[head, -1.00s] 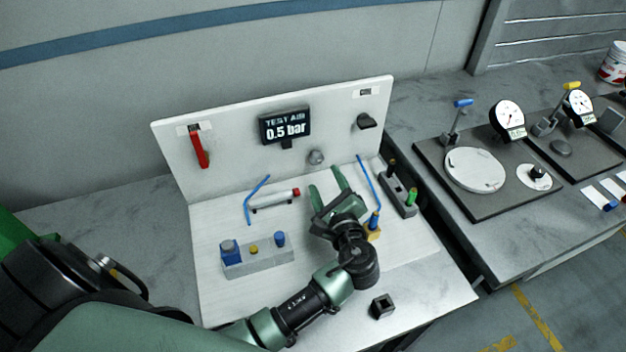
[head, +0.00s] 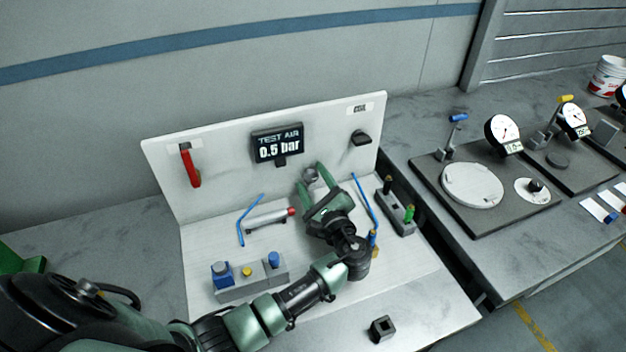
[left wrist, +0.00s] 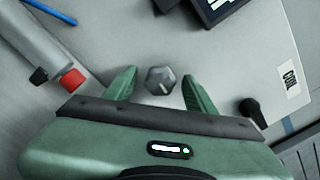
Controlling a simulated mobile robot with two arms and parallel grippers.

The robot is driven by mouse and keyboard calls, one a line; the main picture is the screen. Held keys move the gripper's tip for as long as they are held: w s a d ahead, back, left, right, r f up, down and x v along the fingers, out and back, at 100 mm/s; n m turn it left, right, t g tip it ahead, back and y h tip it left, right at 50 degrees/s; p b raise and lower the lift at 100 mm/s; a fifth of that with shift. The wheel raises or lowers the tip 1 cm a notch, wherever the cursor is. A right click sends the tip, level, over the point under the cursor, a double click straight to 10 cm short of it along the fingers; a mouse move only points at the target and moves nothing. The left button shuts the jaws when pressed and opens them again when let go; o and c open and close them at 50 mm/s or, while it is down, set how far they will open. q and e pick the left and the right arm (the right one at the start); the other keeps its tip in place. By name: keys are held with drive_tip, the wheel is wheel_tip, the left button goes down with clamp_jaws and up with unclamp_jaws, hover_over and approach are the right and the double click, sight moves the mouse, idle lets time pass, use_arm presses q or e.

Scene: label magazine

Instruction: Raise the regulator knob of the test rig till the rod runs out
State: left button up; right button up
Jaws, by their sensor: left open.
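The grey regulator knob (head: 310,174) sits on the upright white panel of the test rig, below the display (head: 277,146) that reads TEST AIR 0.5 bar. My left gripper (head: 312,182) is open, with its fingers reaching to either side of the knob. In the left wrist view the knob (left wrist: 160,80) lies between the two green fingertips (left wrist: 158,84), with gaps on both sides. The cylinder (head: 268,220) with a red end lies on the rig's base; no extended rod is visible at that end. My right gripper is not in view.
A red lever (head: 190,165) hangs at the panel's left and a black knob (head: 361,138) sits at its right. Blue tubes (head: 365,203) rise beside my left gripper. A grey block with blue and yellow parts (head: 248,282) stands at the front left.

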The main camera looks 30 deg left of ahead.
use_arm(q)
clamp_jaws()
drive_tip(key=m+p, duration=0.2)
drive_tip(key=shift+r+p, duration=0.25)
drive_tip(key=shift+p, duration=0.15)
drive_tip(key=shift+f+m+p, duration=0.1)
drive_tip(key=shift+m+p, duration=0.25)
drive_tip(key=shift+m, duration=0.05)
drive_tip(key=shift+f+m, duration=0.15)
drive_tip(key=shift+m, duration=0.15)
unclamp_jaws()
drive_tip(key=shift+f, duration=0.1)
